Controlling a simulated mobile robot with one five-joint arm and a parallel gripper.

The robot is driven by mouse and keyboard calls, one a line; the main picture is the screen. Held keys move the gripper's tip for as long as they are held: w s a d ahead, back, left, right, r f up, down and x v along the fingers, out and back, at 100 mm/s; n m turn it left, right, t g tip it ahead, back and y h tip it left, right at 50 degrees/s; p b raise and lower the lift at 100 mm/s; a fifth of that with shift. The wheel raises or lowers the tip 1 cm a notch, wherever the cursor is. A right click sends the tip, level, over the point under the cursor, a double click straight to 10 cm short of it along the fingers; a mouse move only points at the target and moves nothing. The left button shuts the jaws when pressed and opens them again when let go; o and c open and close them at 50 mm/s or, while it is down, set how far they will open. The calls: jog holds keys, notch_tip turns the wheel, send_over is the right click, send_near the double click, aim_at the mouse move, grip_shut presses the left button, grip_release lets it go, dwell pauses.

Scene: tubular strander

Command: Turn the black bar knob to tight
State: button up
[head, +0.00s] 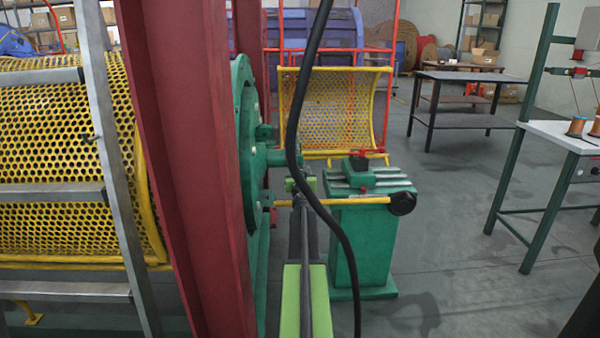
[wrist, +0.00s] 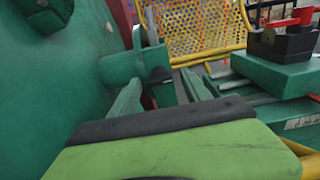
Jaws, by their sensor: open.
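In the head view my gripper (head: 303,182) is beside the large green disc (head: 246,150), and the knob cannot be made out there.
A green pedestal (head: 352,240) carries a dark block with a red top just right of my gripper. A yellow bar (head: 340,200) ending in a black disc (head: 402,203) crosses in front of it. A red column (head: 190,150) stands left. Floor is open at right, before a dark table (head: 465,78).

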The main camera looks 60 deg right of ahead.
jog(key=shift+c, duration=0.5)
grip_shut()
jog(key=n, duration=0.4)
jog(key=shift+n, duration=0.4)
jog(key=n, duration=0.9)
jog(key=shift+n, duration=1.9)
jog(key=shift+w+n, duration=0.1)
jog(key=shift+n, duration=0.2)
